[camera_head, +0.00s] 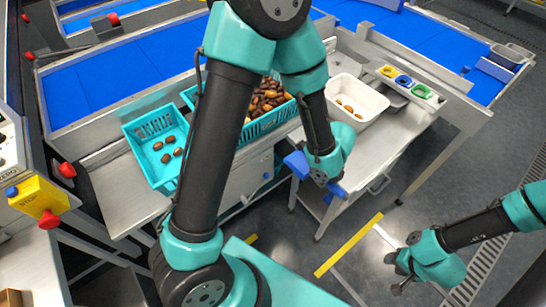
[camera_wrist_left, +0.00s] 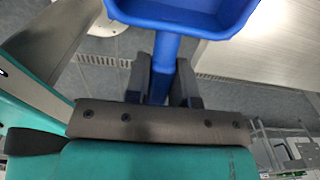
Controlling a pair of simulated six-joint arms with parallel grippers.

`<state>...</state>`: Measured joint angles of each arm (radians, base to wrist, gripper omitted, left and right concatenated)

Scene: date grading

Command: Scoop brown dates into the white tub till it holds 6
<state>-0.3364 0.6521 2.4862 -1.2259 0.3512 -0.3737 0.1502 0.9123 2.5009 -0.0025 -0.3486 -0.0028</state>
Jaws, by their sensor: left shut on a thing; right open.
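My left gripper (camera_head: 321,178) is shut on the handle of a blue scoop (camera_head: 297,164), in front of the steel bench. In the left wrist view the handle of the scoop (camera_wrist_left: 165,55) stands between the fingers of the left gripper (camera_wrist_left: 163,88); the bowl is cut off by the top edge, so its contents are unclear. A teal crate (camera_head: 262,126) heaped with brown dates (camera_head: 268,96) is partly hidden by my left arm. My right gripper (camera_head: 398,266) is open and empty over the floor.
A second teal crate (camera_head: 148,127) at the left holds several dates. Blue conveyor belts (camera_head: 125,78) run behind. A yellow box with a red button (camera_head: 38,197) stands at far left.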

